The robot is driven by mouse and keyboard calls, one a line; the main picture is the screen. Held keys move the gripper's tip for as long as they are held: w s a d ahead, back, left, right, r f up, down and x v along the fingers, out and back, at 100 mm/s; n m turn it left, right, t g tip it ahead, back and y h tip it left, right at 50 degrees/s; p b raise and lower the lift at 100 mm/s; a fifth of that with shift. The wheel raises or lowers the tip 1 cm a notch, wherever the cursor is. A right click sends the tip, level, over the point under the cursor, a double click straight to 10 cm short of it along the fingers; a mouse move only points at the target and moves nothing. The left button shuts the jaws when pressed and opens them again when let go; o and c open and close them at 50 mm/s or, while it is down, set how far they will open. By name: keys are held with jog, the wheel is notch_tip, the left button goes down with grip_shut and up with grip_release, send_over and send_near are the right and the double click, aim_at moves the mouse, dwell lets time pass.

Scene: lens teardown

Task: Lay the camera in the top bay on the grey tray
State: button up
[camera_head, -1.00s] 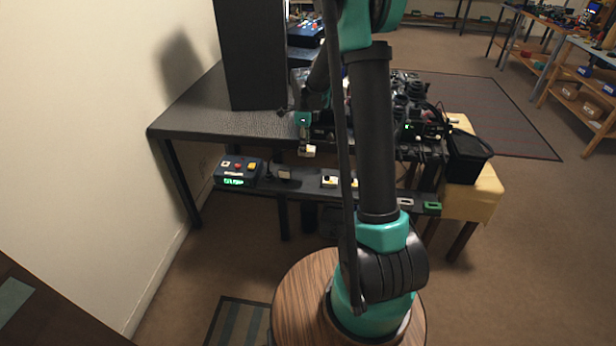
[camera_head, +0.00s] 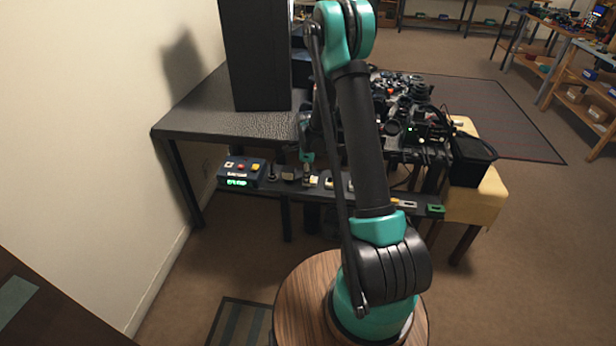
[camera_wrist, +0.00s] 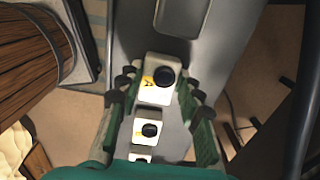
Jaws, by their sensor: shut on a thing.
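A small white camera (camera_wrist: 158,80) with a round black lens and a yellow label marked A is between the finger pads of my gripper (camera_wrist: 157,88) in the wrist view. My gripper is shut on it. In the head view my gripper (camera_head: 309,168) points down at the long dark shelf, with the held camera (camera_head: 312,182) at its tip. The grey tray surface (camera_wrist: 185,65) lies under the camera, with a rounded recess (camera_wrist: 181,18) at the top of the wrist view. I cannot tell whether the camera touches the surface.
Two similar white cameras (camera_wrist: 148,131) stand in line below the held one in the wrist view. A control box (camera_head: 242,174) with buttons and a green display is at the shelf's left end. A tall black box (camera_head: 256,60) and crowded dark equipment (camera_head: 405,105) occupy the table behind.

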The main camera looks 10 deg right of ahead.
jog(key=o, duration=1.2)
jog(key=shift+f, duration=0.1)
notch_tip(320, 180, up, 12)
jog(key=s+d+r+n+t, duration=0.1)
jog(key=s+d+r+n, duration=0.1)
jog(key=s+r+n, duration=0.5)
jog(key=shift+s+d+f+n+t, duration=0.25)
jog(key=shift+s+d+n+t, duration=0.3)
jog(key=shift+s+n, duration=2.6)
jog(key=shift+s+d+f+n+t, duration=0.4)
jog(key=shift+s+n, duration=1.3)
jog(key=shift+s, duration=2.8)
jog(key=shift+s+d+f+n+t, duration=0.15)
jog(key=shift+s+d+n+t, duration=0.5)
jog(key=shift+s+n, duration=2.5)
